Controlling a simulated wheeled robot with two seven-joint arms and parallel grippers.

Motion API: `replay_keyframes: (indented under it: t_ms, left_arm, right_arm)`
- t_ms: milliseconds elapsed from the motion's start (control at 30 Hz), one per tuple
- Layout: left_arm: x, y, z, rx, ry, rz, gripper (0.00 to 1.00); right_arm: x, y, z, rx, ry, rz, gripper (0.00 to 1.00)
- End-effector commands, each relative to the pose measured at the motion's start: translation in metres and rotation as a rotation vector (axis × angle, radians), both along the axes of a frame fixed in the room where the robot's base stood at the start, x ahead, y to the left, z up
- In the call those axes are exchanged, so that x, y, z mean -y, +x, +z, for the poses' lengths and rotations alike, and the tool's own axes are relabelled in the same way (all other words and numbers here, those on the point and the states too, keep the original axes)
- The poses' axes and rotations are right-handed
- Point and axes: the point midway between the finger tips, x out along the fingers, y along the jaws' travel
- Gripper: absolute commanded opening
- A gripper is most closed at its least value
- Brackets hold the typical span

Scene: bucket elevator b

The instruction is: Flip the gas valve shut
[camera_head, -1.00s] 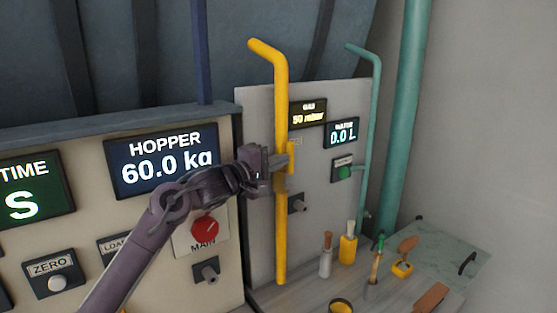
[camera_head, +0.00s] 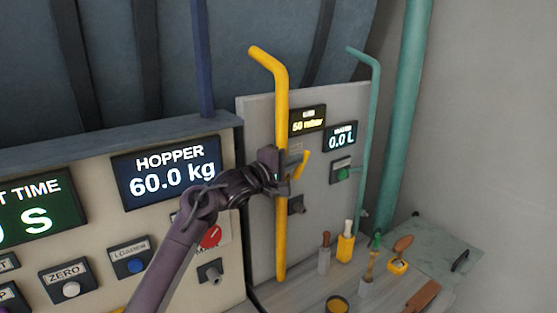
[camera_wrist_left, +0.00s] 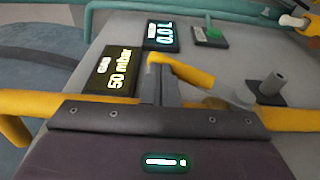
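The gas valve's yellow lever (camera_head: 301,165) is on the yellow pipe (camera_head: 281,235), below the gas display (camera_head: 307,121), which reads 50 mbar. The lever stands tilted, away from the line of the pipe. In the left wrist view the lever (camera_wrist_left: 188,73) runs from the fingertips toward the right. My left gripper (camera_head: 287,183) is at the pipe, just left of and below the lever. In the wrist view its fingers (camera_wrist_left: 160,75) are close together, with the lever's end right at their tips; they seem to touch it. My right gripper is not in view.
A grey stub (camera_head: 296,205) sits below the lever. Several handled tools stand on the bench (camera_head: 300,290).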

Motion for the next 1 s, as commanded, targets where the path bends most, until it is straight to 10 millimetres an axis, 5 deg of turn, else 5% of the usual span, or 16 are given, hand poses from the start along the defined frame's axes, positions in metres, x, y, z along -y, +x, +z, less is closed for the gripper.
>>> replay_keyframes:
  t_ms: [400,1000]
  left_arm:
    - [0.026,0.018,-0.007,-0.001,-0.001,-0.002,0.00]
    - [0.037,0.027,-0.016,-0.001,0.001,0.000,0.00]
  right_arm:
    - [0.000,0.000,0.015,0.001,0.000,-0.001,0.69]
    - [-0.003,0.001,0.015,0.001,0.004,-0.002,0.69]
